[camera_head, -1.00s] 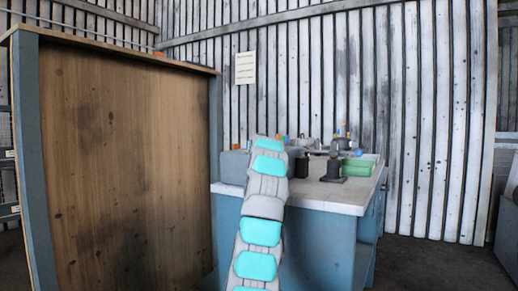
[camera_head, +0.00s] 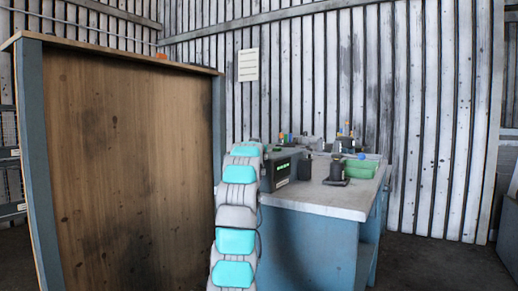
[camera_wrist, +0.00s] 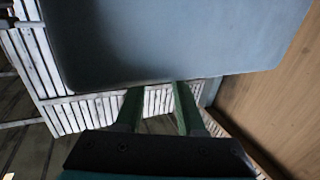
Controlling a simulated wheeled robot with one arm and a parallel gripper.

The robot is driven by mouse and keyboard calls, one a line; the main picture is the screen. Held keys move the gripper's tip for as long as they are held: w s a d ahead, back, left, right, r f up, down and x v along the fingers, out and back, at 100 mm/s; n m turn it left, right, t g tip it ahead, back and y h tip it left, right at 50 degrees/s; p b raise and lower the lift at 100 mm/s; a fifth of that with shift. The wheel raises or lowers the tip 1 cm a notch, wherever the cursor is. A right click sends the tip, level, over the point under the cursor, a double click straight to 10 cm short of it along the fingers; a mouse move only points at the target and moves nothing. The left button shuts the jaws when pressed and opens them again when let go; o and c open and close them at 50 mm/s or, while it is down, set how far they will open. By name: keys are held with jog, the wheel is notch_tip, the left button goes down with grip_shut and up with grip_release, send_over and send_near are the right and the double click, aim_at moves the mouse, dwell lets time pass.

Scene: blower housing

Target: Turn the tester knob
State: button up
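A dark box with a lit green display, which looks like the tester (camera_head: 283,170), stands on the left part of the bench top in the head view. My arm covers its left part, and I cannot make out the knob. My gripper is hidden in the head view. In the wrist view my gripper (camera_wrist: 158,88) has two green fingers spread apart with nothing between them. A large smooth grey-blue surface (camera_wrist: 170,40) with rounded corners fills the top of that view, just beyond the fingertips. I cannot tell for sure whether it is the tester's casing or whether the fingers touch it.
The bench (camera_head: 335,205) has a pale top and blue sides. A dark stand (camera_head: 336,172), a green box (camera_head: 360,169) and small items sit on it. A tall wooden panel (camera_head: 130,160) stands close on the left.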

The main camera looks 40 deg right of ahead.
jog(key=o, duration=0.4)
jog(key=shift+o, duration=0.2)
jog(key=b+v, duration=0.4)
jog(key=v, duration=0.3)
jog(key=shift+s+a, duration=0.3)
dwell(0.5)
